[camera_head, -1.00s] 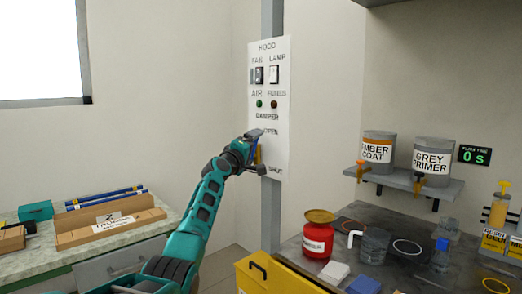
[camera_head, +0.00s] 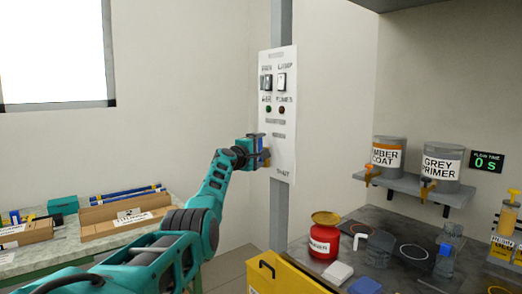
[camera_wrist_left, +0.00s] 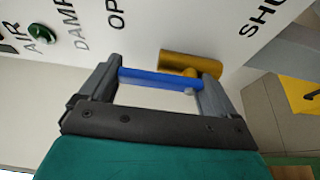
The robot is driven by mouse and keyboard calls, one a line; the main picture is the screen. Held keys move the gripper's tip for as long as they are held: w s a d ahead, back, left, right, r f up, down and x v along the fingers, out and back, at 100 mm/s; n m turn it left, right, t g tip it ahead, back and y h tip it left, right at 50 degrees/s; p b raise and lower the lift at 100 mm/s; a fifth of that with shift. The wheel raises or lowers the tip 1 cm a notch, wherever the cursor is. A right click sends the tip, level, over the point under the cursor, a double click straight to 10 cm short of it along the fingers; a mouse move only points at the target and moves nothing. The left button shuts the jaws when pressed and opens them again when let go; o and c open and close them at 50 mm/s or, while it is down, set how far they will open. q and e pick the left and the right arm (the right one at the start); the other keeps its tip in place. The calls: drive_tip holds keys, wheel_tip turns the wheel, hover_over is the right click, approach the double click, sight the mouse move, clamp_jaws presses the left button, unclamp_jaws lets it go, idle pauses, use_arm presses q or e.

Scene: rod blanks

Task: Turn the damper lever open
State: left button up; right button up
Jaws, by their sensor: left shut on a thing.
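The damper lever shows in the left wrist view as a blue bar (camera_wrist_left: 160,79) beside a yellow cylinder (camera_wrist_left: 180,64) at the white panel. My left gripper (camera_wrist_left: 158,88) has its two fingers at the ends of the blue bar and is shut on it. In the head view my left gripper (camera_head: 259,150) is at the lower half of the hood panel (camera_head: 284,140), between the lettering for open and shut. It hides most of the lever there. My right gripper is not in view.
The panel hangs on a grey post (camera_head: 279,215). Below stands a yellow cabinet (camera_head: 285,280). The dark bench at right holds a red can (camera_head: 323,238); a shelf above carries an amber coat pot (camera_head: 388,158) and a grey primer pot (camera_head: 441,168). A table with trays is at left.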

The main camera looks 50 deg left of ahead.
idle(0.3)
use_arm(q)
drive_tip(key=o, duration=1.2)
drive_tip(key=v, duration=1.2)
drive_tip(key=shift+s+p, duration=0.4)
drive_tip(key=shift+p, duration=0.05)
drive_tip(key=shift+d+r, duration=0.1)
